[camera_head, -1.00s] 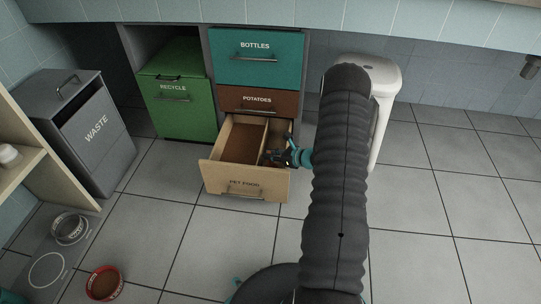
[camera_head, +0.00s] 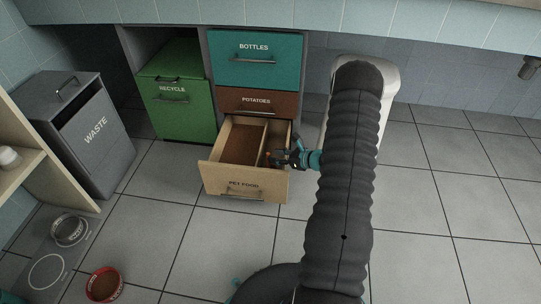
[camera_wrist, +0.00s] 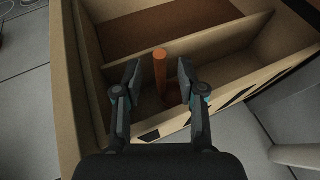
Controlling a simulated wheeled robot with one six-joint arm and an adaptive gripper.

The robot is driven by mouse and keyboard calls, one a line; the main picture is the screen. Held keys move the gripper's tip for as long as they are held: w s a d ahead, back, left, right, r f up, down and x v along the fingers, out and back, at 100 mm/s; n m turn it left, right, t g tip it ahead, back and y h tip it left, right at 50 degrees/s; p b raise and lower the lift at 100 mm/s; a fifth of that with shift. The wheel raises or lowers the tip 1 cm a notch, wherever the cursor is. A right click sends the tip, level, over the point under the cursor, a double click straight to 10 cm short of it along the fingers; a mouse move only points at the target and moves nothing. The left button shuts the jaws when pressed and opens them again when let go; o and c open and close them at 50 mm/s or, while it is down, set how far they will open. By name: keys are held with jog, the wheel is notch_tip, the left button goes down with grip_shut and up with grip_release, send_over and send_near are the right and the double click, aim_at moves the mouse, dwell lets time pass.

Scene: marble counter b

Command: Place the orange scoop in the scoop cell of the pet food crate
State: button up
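The orange scoop (camera_wrist: 160,74) stands with its handle up in the narrow compartment of the open pet food crate (camera_wrist: 88,88). Its lower part is hard to make out in the shadow. In the head view the crate (camera_head: 243,184) is the pulled-out drawer labelled PET FOOD, and only a small bit of orange shows by my fingers. My gripper (camera_wrist: 160,82) is open, with one finger on each side of the handle and a gap on both sides. In the head view my gripper (camera_head: 277,158) is over the crate's right side.
A divider (camera_wrist: 205,47) separates the scoop's compartment from a wider one with a brown surface. The potatoes drawer (camera_head: 256,102) is closed above. The waste bin (camera_head: 91,135) and a red bowl (camera_head: 104,284) stand at left. The floor at right is clear.

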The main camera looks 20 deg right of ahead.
jog(key=v, duration=0.8)
jog(key=s+a+r+n+g, duration=0.35)
jog(key=a+r+n, duration=0.35)
jog(key=a+r, duration=0.35)
jog(key=s+a+r+n+g, duration=0.3)
jog(key=a+r+n+g, duration=0.1)
jog(key=a+r+n, duration=0.6)
jog(key=s+a+r+n+t+h, duration=0.1)
jog(key=s+r+n+h, duration=0.2)
jog(key=s+r+n, duration=0.3)
jog(key=s+a+r+n+t+h, duration=0.1)
jog(key=s+r+n+h, duration=0.3)
jog(key=s, duration=0.9)
notch_tip(320, 180, up, 4)
jog(key=shift+s+a+f+n+p, duration=0.1)
jog(key=shift+s+a+n+p, duration=0.3)
jog(key=shift+n, duration=0.7)
jog(key=shift+w+a, duration=0.1)
jog(key=shift+w, duration=0.05)
